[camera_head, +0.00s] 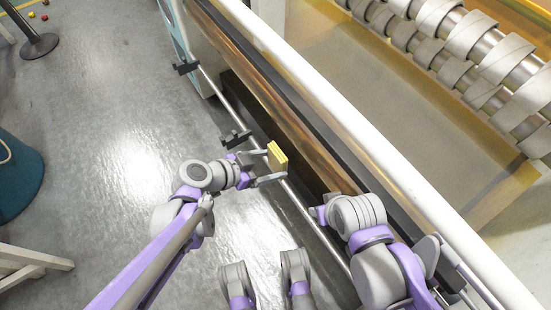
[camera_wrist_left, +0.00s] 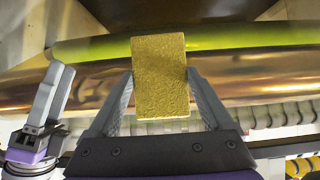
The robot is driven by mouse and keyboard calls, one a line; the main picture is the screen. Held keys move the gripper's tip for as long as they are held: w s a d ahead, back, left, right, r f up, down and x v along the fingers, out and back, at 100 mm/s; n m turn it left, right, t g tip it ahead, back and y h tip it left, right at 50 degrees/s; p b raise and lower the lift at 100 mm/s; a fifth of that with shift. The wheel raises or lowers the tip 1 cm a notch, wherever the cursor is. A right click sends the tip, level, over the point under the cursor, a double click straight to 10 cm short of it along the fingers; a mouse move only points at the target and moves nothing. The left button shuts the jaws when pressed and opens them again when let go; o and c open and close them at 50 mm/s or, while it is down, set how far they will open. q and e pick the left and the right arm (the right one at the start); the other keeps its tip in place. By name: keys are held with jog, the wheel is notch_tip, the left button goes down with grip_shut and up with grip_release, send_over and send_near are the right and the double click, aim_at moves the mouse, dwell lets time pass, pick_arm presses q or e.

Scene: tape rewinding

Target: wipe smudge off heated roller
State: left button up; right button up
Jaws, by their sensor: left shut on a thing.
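My left gripper (camera_head: 272,166) is shut on a yellow sponge (camera_head: 277,156), held upright beside the machine. In the left wrist view the sponge (camera_wrist_left: 160,78) sits between the two fingers (camera_wrist_left: 160,88). The shiny copper-coloured roller (camera_head: 262,84) runs diagonally along the machine's side. It also fills the band behind the sponge in the left wrist view (camera_wrist_left: 250,75); whether they touch is unclear. I cannot make out a distinct smudge; the sponge covers part of the roller. My right gripper (camera_head: 316,213) is near the thin metal rail, its jaw opening unclear.
A thin metal rail (camera_head: 220,98) with black brackets (camera_head: 236,137) runs alongside the roller. A long white roller (camera_head: 340,113) lies beyond it. Wrapped rollers (camera_head: 476,62) are at the upper right. The grey floor (camera_head: 110,120) at left is mostly clear.

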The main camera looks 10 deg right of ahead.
pick_arm(q)
jog(key=shift+a, duration=0.1)
jog(key=shift+s+a, duration=0.3)
jog(key=shift+a, duration=0.35)
jog(key=shift+s+a, duration=0.25)
jog(key=shift+a, duration=0.4)
jog(key=shift+w, duration=0.1)
